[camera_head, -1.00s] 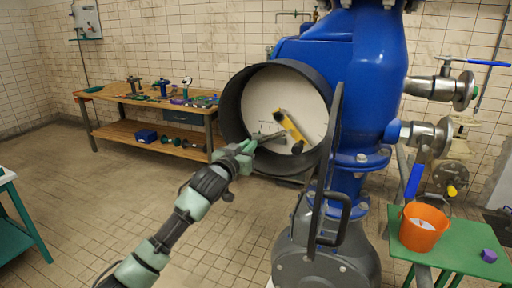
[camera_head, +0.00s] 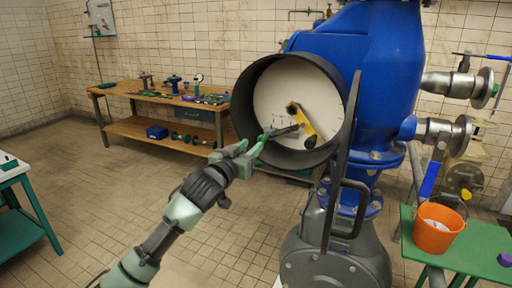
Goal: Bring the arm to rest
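My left arm (camera_head: 168,230) reaches up from the bottom of the view toward the big round gauge. My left gripper (camera_head: 256,144) is in front of the left lower rim of the gauge, with its green fingers apart and nothing seen between them. The gauge has a dark round housing (camera_head: 243,103) and a white face (camera_head: 276,92). A yellow pointer (camera_head: 303,119) with dark ends sits on the face. A dark, thin piece lies between the fingers and the pointer; I cannot tell whether anything touches. My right gripper is out of view.
A blue pipe body (camera_head: 385,70) stands behind the gauge, with a dark hinged frame (camera_head: 343,150) beside it. An orange bucket (camera_head: 434,236) is on a green table (camera_head: 476,246) at right. A wooden workbench (camera_head: 120,126) stands at back left. The floor (camera_head: 110,190) at left is clear.

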